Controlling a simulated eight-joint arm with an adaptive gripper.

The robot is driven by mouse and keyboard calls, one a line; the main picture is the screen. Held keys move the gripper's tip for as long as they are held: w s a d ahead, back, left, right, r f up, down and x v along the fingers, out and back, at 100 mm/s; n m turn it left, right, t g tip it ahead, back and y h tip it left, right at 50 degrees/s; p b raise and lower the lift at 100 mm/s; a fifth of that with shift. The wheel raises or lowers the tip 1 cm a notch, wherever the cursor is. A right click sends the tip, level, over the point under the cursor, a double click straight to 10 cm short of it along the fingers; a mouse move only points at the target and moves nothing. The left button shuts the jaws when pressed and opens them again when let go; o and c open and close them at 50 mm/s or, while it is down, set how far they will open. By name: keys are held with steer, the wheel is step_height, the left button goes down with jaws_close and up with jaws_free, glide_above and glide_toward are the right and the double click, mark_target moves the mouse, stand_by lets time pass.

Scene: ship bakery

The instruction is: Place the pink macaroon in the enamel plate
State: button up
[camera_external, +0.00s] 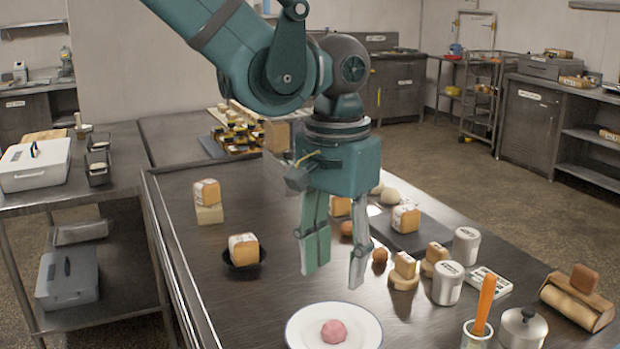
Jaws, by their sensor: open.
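The pink macaroon (333,331) rests on the white enamel plate (301,330) with a thin blue rim, near the front of the metal table. It sits around the plate's middle. My gripper (334,278) hangs above and behind the plate, pointing down. Its two fingers are apart and nothing shows between them. It is clear of the macaroon.
A dark bowl with a bread block (243,250) stands to the left. The table's left front is clear.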

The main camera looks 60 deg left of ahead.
steer(key=s+r+m+t, duration=0.2)
steer(key=s+r+t, duration=0.1)
steer(key=s+r, duration=0.4)
steer(key=s+r+m+t, duration=0.2)
steer(key=s+r, duration=0.6)
steer(key=s, duration=0.6)
steer(key=shift+a+r+t, duration=0.3)
steer(key=shift+a+t, duration=0.1)
steer(key=shift+t, duration=0.5)
steer(key=shift+f, duration=0.1)
step_height(320, 180, down, 9)
steer(key=b, duration=0.9)
stand_by(0.6)
